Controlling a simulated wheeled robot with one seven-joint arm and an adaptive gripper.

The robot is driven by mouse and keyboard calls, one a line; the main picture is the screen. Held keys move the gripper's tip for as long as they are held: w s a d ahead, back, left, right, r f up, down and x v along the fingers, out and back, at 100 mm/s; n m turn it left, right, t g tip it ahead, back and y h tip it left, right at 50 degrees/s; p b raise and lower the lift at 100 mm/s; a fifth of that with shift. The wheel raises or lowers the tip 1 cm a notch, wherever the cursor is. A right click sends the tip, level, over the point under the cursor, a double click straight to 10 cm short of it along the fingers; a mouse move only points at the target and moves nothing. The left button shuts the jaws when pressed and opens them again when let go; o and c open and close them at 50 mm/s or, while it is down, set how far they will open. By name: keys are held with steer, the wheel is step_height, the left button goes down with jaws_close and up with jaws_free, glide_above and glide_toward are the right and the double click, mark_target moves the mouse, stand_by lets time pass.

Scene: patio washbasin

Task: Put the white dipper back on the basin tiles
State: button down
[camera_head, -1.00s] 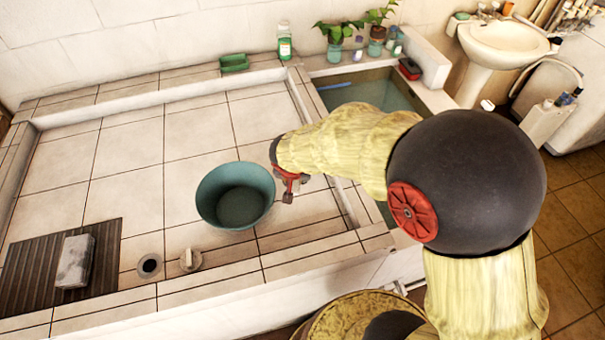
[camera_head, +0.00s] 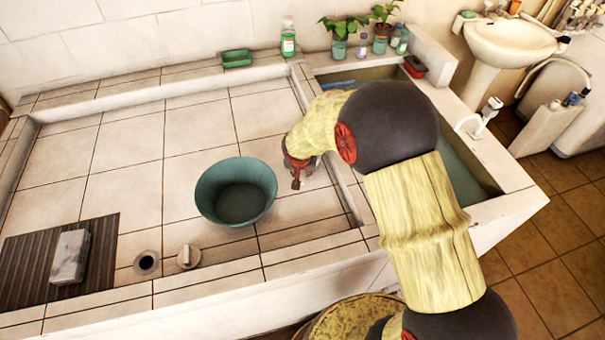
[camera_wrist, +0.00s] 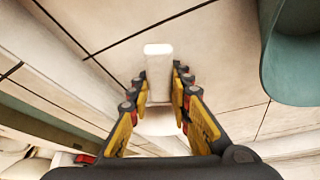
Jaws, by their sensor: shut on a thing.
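The white dipper (camera_wrist: 158,62) shows in the wrist view, its pale handle standing between my fingers. A rounded white part shows lower down between them, partly covered. My gripper (camera_head: 297,178) is shut on the dipper, over the basin tiles (camera_head: 195,140) near the right inner ledge. In the head view my gripper and wrist hide the dipper. I cannot tell whether the dipper touches the tiles.
A teal bowl (camera_head: 236,190) stands on the tiles just left of my gripper; its edge shows in the wrist view (camera_wrist: 300,55). A water trough (camera_head: 465,180) lies right of the ledge, under my arm. A dark mat with a grey block (camera_head: 70,257) is front left. The left tiles are clear.

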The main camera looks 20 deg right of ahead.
steer(key=shift+f, duration=0.3)
steer(key=c, duration=1.6)
jaws_free()
steer(key=shift+c, duration=0.2)
steer(key=shift+r, duration=0.15)
steer(key=shift+r, duration=0.15)
steer(key=s+d+r+p, duration=0.1)
steer(key=s+r, duration=0.4)
steer(key=r, duration=0.4)
steer(key=s+r+n+p, duration=0.1)
steer(key=s+r, duration=0.4)
steer(key=r, duration=0.4)
steer(key=s+d+r+p, duration=0.1)
steer(key=s+r+p, duration=0.1)
steer(key=s+r, duration=0.6)
steer(key=s+r+n+y, duration=0.1)
steer(key=s+r, duration=0.3)
steer(key=s, duration=0.2)
steer(key=s+a+r+n+t, duration=0.1)
steer(key=s+r+n, duration=0.1)
steer(key=s, duration=0.5)
steer(key=shift+s+r+y, duration=0.3)
steer(key=shift+r+y, duration=0.1)
steer(key=shift+r, duration=0.5)
